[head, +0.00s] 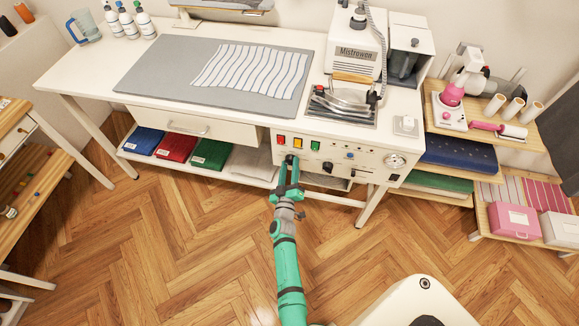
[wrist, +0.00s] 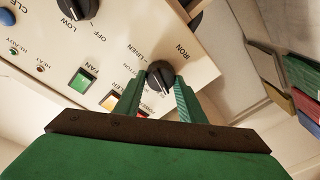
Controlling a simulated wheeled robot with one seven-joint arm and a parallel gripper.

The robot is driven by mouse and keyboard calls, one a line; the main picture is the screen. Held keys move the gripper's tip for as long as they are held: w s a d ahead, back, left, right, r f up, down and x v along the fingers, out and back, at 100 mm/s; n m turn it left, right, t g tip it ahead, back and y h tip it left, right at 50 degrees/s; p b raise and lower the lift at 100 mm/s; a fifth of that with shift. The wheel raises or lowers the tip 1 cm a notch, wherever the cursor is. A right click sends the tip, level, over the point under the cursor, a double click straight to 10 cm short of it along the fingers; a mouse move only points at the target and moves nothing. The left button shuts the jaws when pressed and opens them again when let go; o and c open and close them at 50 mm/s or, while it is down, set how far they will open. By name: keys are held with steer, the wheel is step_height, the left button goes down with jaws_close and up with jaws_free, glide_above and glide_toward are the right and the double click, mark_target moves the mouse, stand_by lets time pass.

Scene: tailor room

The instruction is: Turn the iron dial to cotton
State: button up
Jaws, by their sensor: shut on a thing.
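The iron dial (wrist: 160,73) is a round black knob on the white control panel (wrist: 110,40). It sits between the two green fingers of my gripper (wrist: 160,90), which is shut on it. The words IRON and LINEN show beside the dial in the wrist view; other lettering is partly hidden behind the fingers, and I cannot read which setting the dial points to. In the head view my gripper (head: 289,165) reaches the left part of the panel, below the coloured buttons, and hides most of the dial. The iron (head: 345,98) rests on the table above the panel.
Green (wrist: 82,80) and orange (wrist: 109,100) buttons lie close to the fingers. Another black knob (wrist: 75,8) sits further along the panel. A steam unit (head: 355,50) and a grey ironing mat (head: 150,75) are on the table (head: 75,75). The wooden floor in front is clear.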

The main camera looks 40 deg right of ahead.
steer(key=m+g+h, duration=0.1)
steer(key=m, duration=0.7)
steer(key=m+h, duration=0.1)
steer(key=m, duration=0.8)
steer(key=m+g+h, duration=0.1)
steer(key=m, duration=0.7)
steer(key=shift+f+m+g, duration=0.15)
steer(key=shift+m+g, duration=0.15)
steer(key=shift+d, duration=0.1)
steer(key=o, duration=1)
steer(key=shift+o, duration=0.2)
